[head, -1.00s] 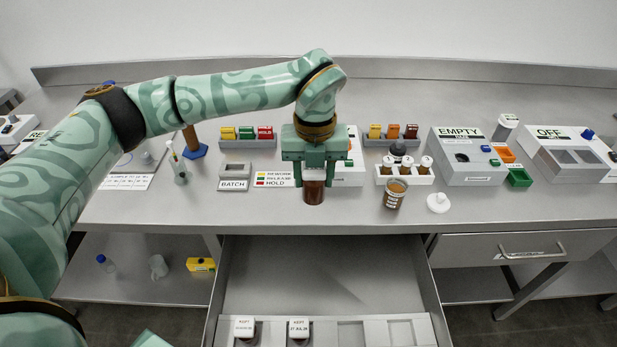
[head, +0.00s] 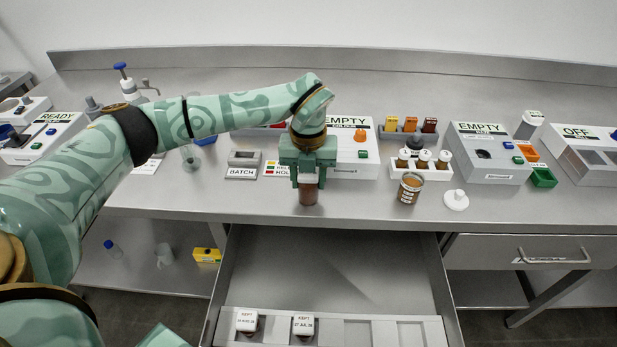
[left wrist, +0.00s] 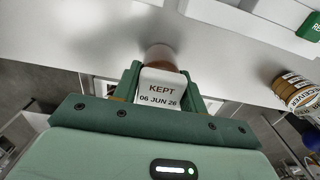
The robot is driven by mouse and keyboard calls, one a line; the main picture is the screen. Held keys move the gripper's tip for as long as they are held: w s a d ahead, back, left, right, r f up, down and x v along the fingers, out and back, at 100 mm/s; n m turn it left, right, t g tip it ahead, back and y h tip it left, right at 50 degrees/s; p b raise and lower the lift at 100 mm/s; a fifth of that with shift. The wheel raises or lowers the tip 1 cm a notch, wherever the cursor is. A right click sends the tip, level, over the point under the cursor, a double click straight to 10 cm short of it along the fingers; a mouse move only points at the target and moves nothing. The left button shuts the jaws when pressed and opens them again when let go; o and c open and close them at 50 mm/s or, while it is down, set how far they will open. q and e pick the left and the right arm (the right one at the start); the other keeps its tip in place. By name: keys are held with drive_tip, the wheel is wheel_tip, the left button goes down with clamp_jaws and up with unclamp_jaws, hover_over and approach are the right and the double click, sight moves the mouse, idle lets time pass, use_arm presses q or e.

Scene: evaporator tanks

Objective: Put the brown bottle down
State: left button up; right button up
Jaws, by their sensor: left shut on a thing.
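The brown bottle (head: 308,194) is upright in my left gripper (head: 308,178), over the front part of the bench. Its white cap, marked KEPT 06 JUN 26, shows in the left wrist view (left wrist: 160,88), between the two green fingers. The fingers are shut on it. Whether the bottle's base touches the bench or hangs just above it, I cannot tell. The open drawer (head: 330,270) lies below the bench edge. Its tray (head: 411,333) holds two white-capped KEPT bottles (head: 247,320) (head: 303,324) at left; the slots to their right are empty. My right gripper is out of view.
A receiver jar (head: 409,190) and a white stopper (head: 456,200) stand right of the bottle. Behind are a BATCH holder (head: 242,165), a COLOUR unit (head: 352,155) and a rack of small vials (head: 420,170). Bench between bottle and jar is clear.

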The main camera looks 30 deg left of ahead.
use_arm(q)
drive_tip(key=o, duration=1.1)
drive_tip(key=shift+f, duration=0.15)
wheel_tip(320, 180, up, 12)
drive_tip(key=p, duration=0.3)
drive_tip(key=shift+r, duration=0.2)
